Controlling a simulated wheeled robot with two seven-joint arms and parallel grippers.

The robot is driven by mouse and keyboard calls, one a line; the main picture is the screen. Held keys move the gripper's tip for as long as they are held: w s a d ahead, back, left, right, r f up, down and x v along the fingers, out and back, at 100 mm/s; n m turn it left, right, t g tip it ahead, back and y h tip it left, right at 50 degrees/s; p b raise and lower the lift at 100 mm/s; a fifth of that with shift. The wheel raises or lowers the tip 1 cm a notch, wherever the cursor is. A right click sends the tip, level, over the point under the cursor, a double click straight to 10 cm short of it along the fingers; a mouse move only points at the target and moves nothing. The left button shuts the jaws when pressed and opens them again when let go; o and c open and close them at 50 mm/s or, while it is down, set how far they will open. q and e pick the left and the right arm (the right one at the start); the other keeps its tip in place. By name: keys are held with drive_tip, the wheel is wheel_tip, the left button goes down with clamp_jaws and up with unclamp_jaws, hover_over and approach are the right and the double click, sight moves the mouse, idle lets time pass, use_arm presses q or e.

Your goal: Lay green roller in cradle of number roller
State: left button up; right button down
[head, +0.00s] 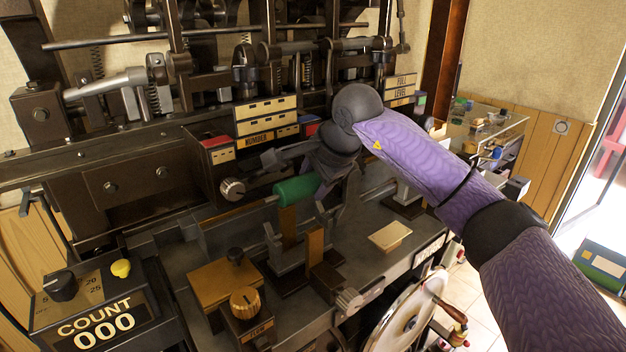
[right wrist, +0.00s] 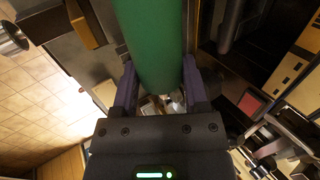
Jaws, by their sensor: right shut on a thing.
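The green roller (head: 297,190) is held level above the machine bed, with its left end showing in the head view. My right gripper (head: 322,182) is shut on its right part, which the gripper partly hides. In the right wrist view the green roller (right wrist: 150,40) lies between the two fingers (right wrist: 159,82). Upright grey forked holders (head: 271,241) and brown posts (head: 315,245) stand below the roller, apart from it. The "NUMBER" label (head: 258,139) is on the panel behind. I cannot tell which holder is the number roller's cradle. My left gripper is not in view.
A counter box reading "COUNT 000" (head: 103,325) stands at lower left. A brass knob (head: 245,302) and block sit on the front bed. A tan plate (head: 390,236) lies on the bed to the right. The heavy press frame (head: 120,185) blocks the back.

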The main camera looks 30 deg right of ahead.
drive_tip(key=shift+f+b, duration=2.65)
drive_tip(key=shift+f, duration=0.75)
unclamp_jaws()
drive_tip(key=p+v, duration=0.1)
drive_tip(key=v, duration=0.9)
drive_tip(key=shift+p, duration=0.4)
